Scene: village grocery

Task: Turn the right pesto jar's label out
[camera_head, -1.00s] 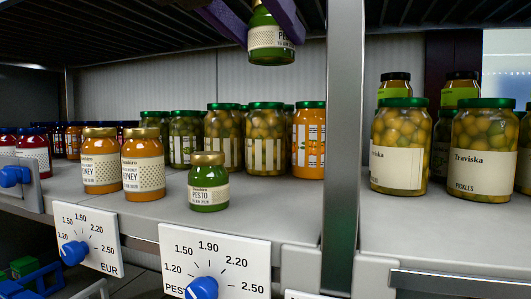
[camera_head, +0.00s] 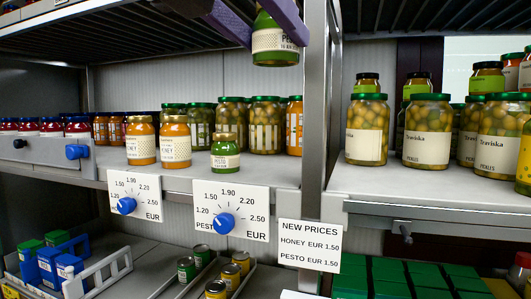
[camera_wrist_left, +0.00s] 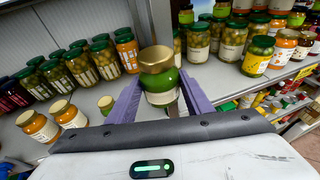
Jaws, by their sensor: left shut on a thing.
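My left gripper (camera_head: 277,32) is at the top of the head view, its purple fingers shut on a green pesto jar (camera_head: 274,58). The held jar is in the air above the shelf, its lid hidden in the head view. Its cream label, with PESTO towards the right side, partly faces the head camera. In the left wrist view the held jar (camera_wrist_left: 158,64) is upright between the fingers, gold lid up. A second pesto jar (camera_head: 225,154) stands on the shelf (camera_head: 255,176), label facing out. My right gripper is not in view.
Two honey jars (camera_head: 141,141) (camera_head: 175,142) stand left of the standing pesto jar. Several green-lidded jars (camera_head: 264,124) stand behind. A metal post (camera_head: 315,110) divides the shelf from the pickle jars (camera_head: 428,132). Price dials (camera_head: 224,223) and a price sign (camera_head: 309,245) hang below the edge.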

